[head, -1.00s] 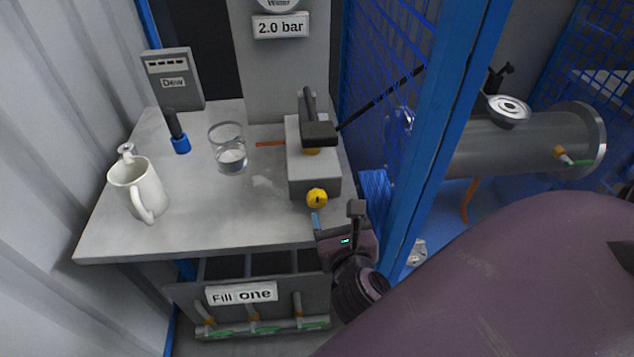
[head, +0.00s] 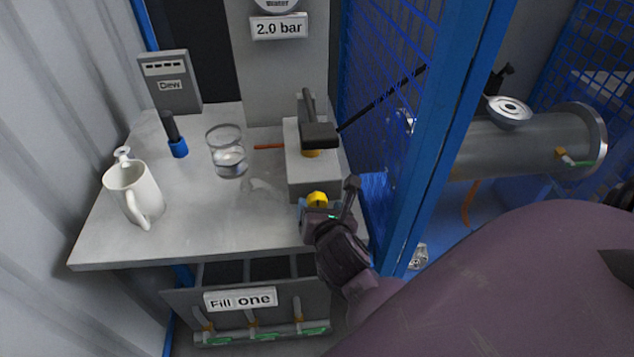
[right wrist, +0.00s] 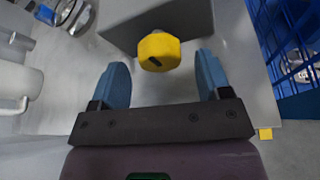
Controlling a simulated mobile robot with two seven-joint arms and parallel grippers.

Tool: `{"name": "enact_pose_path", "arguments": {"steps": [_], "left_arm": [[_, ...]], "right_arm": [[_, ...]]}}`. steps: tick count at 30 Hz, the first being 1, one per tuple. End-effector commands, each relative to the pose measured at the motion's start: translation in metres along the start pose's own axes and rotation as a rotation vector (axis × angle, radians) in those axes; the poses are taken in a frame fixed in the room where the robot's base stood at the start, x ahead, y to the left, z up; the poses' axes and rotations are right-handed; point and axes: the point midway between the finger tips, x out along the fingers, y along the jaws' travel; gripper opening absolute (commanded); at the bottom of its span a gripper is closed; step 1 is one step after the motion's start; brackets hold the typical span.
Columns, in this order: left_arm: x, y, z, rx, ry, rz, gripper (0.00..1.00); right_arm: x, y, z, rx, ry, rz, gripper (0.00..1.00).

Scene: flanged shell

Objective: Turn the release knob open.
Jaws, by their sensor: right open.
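The yellow release knob (head: 316,199) sits on the front face of a grey block (head: 313,168) at the right of the table. A dark slot mark shows on its face in the right wrist view (right wrist: 159,51). My right gripper (head: 325,207) is in front of the knob and partly covers it in the head view. Its two blue fingers (right wrist: 161,80) are open, one to each side below the knob in the wrist view, with a gap between them. The knob lies just beyond the fingertips. I cannot see any contact. My left gripper is not in view.
A dark lever head (head: 318,133) tops the block. A glass of water (head: 227,153), white mug (head: 133,192) and blue-based dark rod (head: 177,140) stand to the left. A blue mesh frame (head: 440,130) rises close on the right. The table's front middle (head: 215,235) is clear.

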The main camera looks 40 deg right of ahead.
Motion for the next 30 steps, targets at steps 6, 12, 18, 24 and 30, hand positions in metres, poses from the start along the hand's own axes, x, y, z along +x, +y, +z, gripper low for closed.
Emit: {"name": "enact_pose_path", "arguments": {"steps": [6,12,18,24,30], "left_arm": [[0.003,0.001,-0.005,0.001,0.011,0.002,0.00],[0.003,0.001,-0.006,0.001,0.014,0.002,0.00],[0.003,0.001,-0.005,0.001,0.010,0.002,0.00],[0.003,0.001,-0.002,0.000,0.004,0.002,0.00],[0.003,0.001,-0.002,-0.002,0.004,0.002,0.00]], "right_arm": [[0.019,0.000,-0.001,0.000,0.000,0.001,0.71],[0.023,0.000,0.000,0.000,0.000,0.000,0.71],[0.022,0.000,0.000,0.000,0.000,0.000,0.63],[0.022,0.000,0.000,0.000,0.000,0.000,0.32],[0.022,0.000,0.000,-0.004,0.000,-0.001,0.21]]}}
